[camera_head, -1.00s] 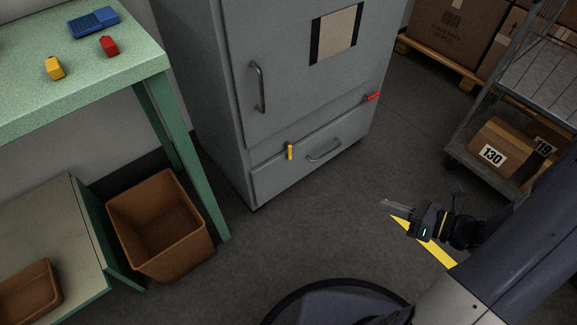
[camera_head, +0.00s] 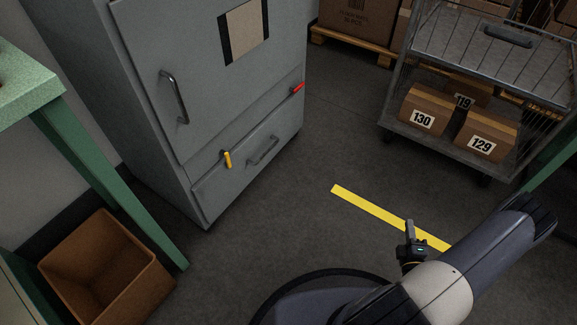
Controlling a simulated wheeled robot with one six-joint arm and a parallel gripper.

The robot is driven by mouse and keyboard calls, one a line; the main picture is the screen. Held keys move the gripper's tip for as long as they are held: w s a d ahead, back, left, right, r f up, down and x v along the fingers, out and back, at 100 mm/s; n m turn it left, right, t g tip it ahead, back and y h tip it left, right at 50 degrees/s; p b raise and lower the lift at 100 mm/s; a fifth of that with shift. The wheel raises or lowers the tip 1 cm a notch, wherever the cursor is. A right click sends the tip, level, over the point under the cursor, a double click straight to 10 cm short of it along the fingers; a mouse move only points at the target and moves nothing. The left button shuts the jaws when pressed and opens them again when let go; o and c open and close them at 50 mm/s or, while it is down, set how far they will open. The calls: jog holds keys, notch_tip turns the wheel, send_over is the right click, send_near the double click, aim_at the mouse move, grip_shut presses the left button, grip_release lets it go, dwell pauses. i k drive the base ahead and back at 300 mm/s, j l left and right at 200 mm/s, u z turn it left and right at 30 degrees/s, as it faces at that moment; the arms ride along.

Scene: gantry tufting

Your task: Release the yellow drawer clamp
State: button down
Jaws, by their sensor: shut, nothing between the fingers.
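The yellow drawer clamp (camera_head: 227,159) is a small upright lever at the upper left edge of the drawer (camera_head: 245,172), low on the grey cabinet (camera_head: 150,130). The drawer is shut and has a curved grey handle (camera_head: 264,151). My gripper (camera_head: 409,224) is shut and empty above the floor, well to the right of and nearer than the cabinet. It is far from the clamp and touches nothing.
A red clamp (camera_head: 298,88) sits at the cabinet's right edge. A wire cart (camera_head: 400,131) with numbered boxes stands at the right. A green table (camera_head: 75,140) and a brown bin (camera_head: 105,262) are at the left. The floor before the cabinet, with a yellow stripe (camera_head: 375,211), is clear.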

aim_at(226, 153)
jog(key=u, duration=1.65)
jog(key=i+j, duration=0.1)
jog(key=i, duration=0.2)
jog(key=i+j, duration=0.15)
jog(key=i, duration=0.15)
